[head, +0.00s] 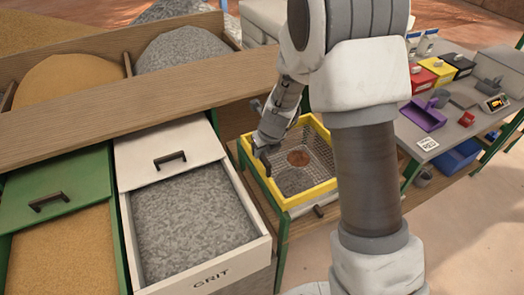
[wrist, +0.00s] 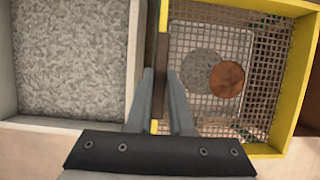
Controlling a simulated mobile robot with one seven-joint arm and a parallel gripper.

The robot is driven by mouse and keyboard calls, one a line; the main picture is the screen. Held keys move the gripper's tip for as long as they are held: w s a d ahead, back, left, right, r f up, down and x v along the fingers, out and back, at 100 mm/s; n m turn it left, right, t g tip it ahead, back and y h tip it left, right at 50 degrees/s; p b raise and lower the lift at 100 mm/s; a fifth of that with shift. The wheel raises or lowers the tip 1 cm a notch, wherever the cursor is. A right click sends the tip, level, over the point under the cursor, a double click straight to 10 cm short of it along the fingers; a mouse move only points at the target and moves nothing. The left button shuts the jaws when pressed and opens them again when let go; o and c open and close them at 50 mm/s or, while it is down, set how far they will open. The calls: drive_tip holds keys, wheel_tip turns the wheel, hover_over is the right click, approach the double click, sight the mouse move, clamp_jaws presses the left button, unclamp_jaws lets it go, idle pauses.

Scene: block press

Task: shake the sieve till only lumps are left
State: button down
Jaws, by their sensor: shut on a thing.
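The sieve (head: 313,192) is a yellow square frame with a wire mesh floor, resting over a wooden stand. It also shows at the right of the wrist view (wrist: 302,75). A round brown disc-like thing (wrist: 227,79) lies within the mesh area, and it shows in the head view too (head: 298,158). A paler grey patch (wrist: 200,65) is beside it; I cannot tell whether it is on or under the mesh. My gripper (wrist: 161,78) is shut on the sieve's left side, where a dark strip runs along the yellow wall. In the head view my gripper (head: 262,148) is partly hidden.
An open drawer of grey grit (head: 185,220) stands close left of the sieve, with a green sand drawer (head: 55,190) beyond. Bins and a wooden board are behind. My arm covers the sieve's right.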

drive_tip(key=shift+r, duration=0.1)
drive_tip(key=w+d+r+y+p, duration=0.2)
drive_tip(key=d+r+p, duration=0.3)
drive_tip(key=r, duration=0.4)
drive_tip(key=shift+w+d+r+m+g+p, duration=0.2)
drive_tip(key=shift+m+g+p, duration=0.1)
drive_tip(key=shift+g+p, duration=0.15)
